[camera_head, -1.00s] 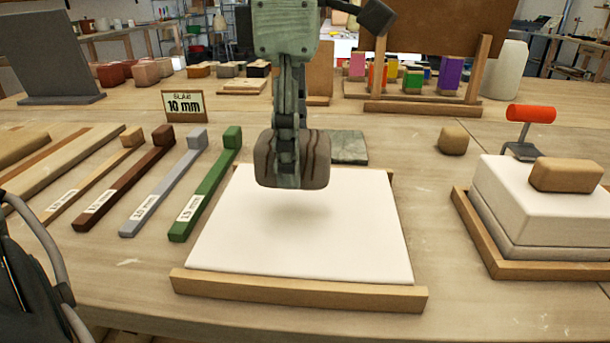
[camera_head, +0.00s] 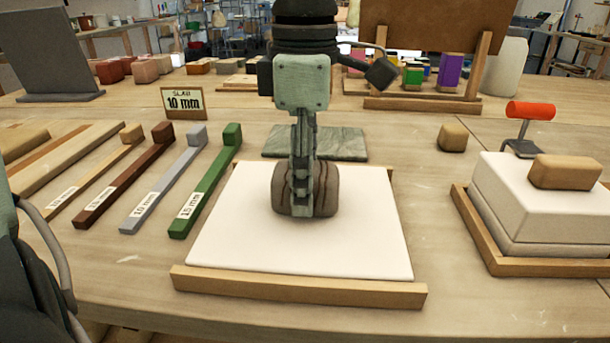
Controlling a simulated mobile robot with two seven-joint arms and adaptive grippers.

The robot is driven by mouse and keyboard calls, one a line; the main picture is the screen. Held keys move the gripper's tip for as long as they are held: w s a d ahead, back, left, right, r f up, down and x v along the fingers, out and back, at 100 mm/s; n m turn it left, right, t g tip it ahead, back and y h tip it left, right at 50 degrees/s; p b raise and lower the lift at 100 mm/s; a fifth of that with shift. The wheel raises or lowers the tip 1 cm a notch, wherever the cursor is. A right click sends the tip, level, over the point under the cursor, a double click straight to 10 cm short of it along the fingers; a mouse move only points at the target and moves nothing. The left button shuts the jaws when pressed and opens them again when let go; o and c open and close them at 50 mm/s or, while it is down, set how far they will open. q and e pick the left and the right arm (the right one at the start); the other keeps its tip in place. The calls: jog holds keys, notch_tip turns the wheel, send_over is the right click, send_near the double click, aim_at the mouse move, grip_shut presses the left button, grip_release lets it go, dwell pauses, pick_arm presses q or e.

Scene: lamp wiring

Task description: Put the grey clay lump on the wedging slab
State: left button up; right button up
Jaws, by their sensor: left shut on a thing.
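The grey clay lump (camera_head: 325,190) is a brownish-grey, dark-streaked block, partly hidden by the fingers. My left gripper (camera_head: 303,193) points down and is shut on it. The lump is over the middle of the white wedging slab (camera_head: 240,240), which has a wooden strip along its front edge. The lump's underside looks to be at the slab's surface, with no clear gap below. My right gripper is not in view.
Labelled thickness sticks, including a green one (camera_head: 205,185), lie left of the slab. A green stone tile (camera_head: 345,143) lies behind it. A tan lump (camera_head: 453,137) and a white block (camera_head: 535,205) in a wooden tray stand to the right. The slab around the lump is clear.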

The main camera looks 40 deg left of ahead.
pick_arm(q)
jog(key=o, duration=1.6)
jog(key=shift+o, duration=0.3)
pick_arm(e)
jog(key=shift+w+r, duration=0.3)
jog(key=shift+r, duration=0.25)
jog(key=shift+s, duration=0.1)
